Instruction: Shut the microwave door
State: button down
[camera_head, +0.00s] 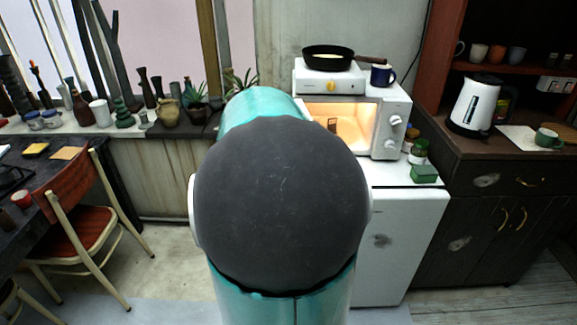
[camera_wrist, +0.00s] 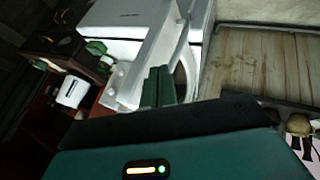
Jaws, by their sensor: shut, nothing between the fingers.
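The white microwave (camera_head: 387,128) stands on a low white cabinet in the head view. Its lit, orange-yellow inside (camera_head: 345,118) shows, so it is open at the front. My arm hides its left side, and I cannot make out the door there. In the wrist view, which is turned over, my gripper (camera_wrist: 158,76) has its two green fingers together, with nothing between them. The fingers overlap white panels of the microwave (camera_wrist: 150,60); I cannot tell whether they touch. My gripper is hidden in the head view.
A black pan (camera_head: 328,58) sits on a white appliance on the microwave, beside a dark blue mug (camera_head: 382,75). Jars and a green box (camera_head: 424,173) stand right of it. A kettle (camera_head: 475,104) is farther right. A red chair (camera_head: 80,215) stands left.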

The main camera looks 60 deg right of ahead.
jog(key=x, duration=0.8)
jog(key=shift+d+f, duration=0.1)
